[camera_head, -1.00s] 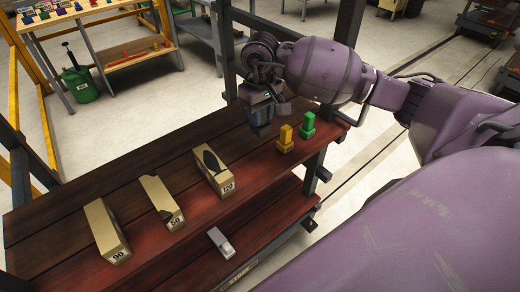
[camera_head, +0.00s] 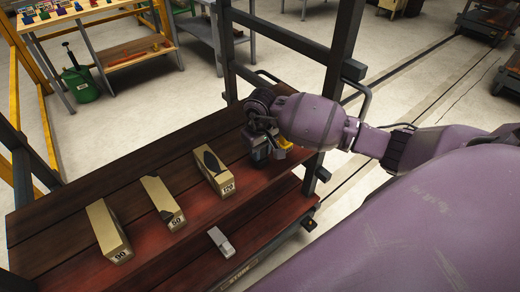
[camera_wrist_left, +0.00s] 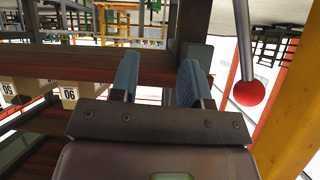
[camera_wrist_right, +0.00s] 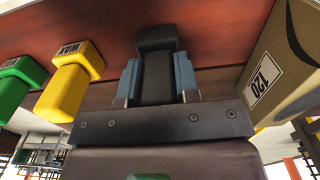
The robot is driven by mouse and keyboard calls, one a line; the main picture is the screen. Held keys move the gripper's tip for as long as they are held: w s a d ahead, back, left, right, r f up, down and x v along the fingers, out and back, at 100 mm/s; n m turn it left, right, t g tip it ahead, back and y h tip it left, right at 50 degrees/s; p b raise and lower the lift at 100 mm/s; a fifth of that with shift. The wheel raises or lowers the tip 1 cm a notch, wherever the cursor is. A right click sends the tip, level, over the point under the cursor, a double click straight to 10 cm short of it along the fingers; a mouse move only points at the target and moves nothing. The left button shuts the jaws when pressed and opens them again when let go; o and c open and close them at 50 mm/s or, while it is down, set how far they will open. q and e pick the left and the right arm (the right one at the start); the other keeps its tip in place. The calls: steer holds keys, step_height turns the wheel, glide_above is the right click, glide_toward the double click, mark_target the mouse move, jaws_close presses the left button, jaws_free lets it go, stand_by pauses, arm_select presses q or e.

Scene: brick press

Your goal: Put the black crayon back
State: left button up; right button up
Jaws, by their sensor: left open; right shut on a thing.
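The black crayon (camera_wrist_right: 157,75) is between the blue fingers of my right gripper (camera_wrist_right: 158,82), which is shut on it. Its far end is close to the wooden shelf; I cannot tell if it touches. In the head view my right gripper (camera_head: 262,152) is low over the shelf's right part, right of the box marked 120 (camera_head: 214,174). A yellow crayon (camera_wrist_right: 70,82) and a green crayon (camera_wrist_right: 19,88) stand beside the black one; in the head view the yellow one (camera_head: 287,143) is partly hidden. My left gripper (camera_wrist_left: 158,82) is open and empty, outside the head view.
A grey block (camera_head: 220,242) lies near the front edge. A dark post (camera_head: 335,90) rises at the back right. A red ball knob (camera_wrist_left: 249,93) is near my left gripper.

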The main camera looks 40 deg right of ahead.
steer(key=shift+f, duration=0.1)
steer(key=o, duration=0.9)
